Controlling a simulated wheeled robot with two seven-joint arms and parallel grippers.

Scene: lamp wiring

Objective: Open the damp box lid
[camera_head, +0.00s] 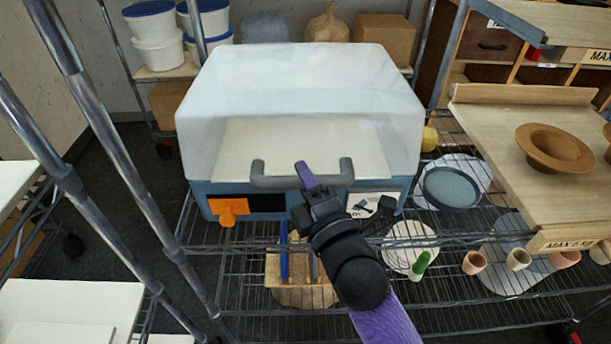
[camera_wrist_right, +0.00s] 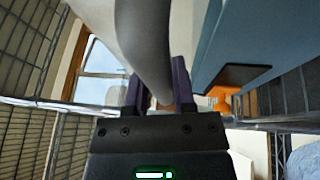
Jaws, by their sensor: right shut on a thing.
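The damp box (camera_head: 298,110) has a translucent whitish lid (camera_head: 300,75) over a blue base (camera_head: 262,214), and it stands on a wire shelf. The lid appears down on the base. A grey bar handle (camera_head: 272,182) runs across the lid's front. My right gripper (camera_head: 308,178) is shut on the handle near its middle. In the right wrist view the handle (camera_wrist_right: 146,45) passes between the purple fingers of the gripper (camera_wrist_right: 158,90). An orange piece (camera_head: 230,211) sits on the base's front left; it also shows in the right wrist view (camera_wrist_right: 222,97). My left gripper is not in view.
A wooden table (camera_head: 520,130) with a brown bowl (camera_head: 555,148) stands at the right. White tubs (camera_head: 152,35) and a cardboard box (camera_head: 384,38) are on the shelf behind. Metal posts (camera_head: 110,130) rise at the left. Plates and small pots lie on lower wire shelves.

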